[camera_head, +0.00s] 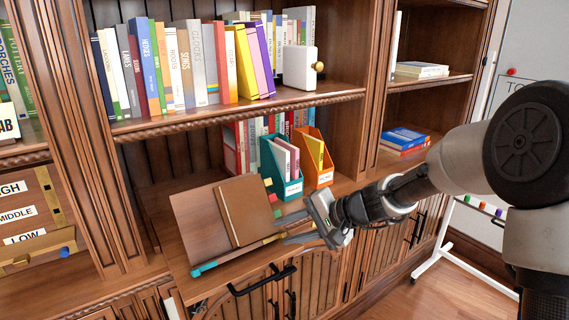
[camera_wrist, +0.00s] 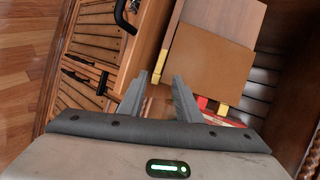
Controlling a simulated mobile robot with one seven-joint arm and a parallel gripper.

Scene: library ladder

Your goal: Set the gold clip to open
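I cannot single out the gold clip with certainty. A slanted wooden book stand (camera_head: 190,220) holds a brown book (camera_head: 244,208); the book also shows in the wrist view (camera_wrist: 208,65). A thin bar with a teal end (camera_head: 204,268) runs along the stand's lower edge. Small coloured tabs (camera_head: 272,197) show right of the book. In the wrist view a yellow piece (camera_wrist: 222,108) sits at the book's edge. My gripper (camera_head: 282,229) is beside the stand's lower right, its fingers apart and empty, as the wrist view also shows (camera_wrist: 160,82).
A teal file holder (camera_head: 290,188) and an orange one (camera_head: 322,178) stand behind my gripper. A dark cabinet handle (camera_head: 262,281) sticks out below the stand. A box labelled HIGH, MIDDLE, LOW (camera_head: 52,205) with gold strips and a blue knob (camera_head: 65,250) is at far left.

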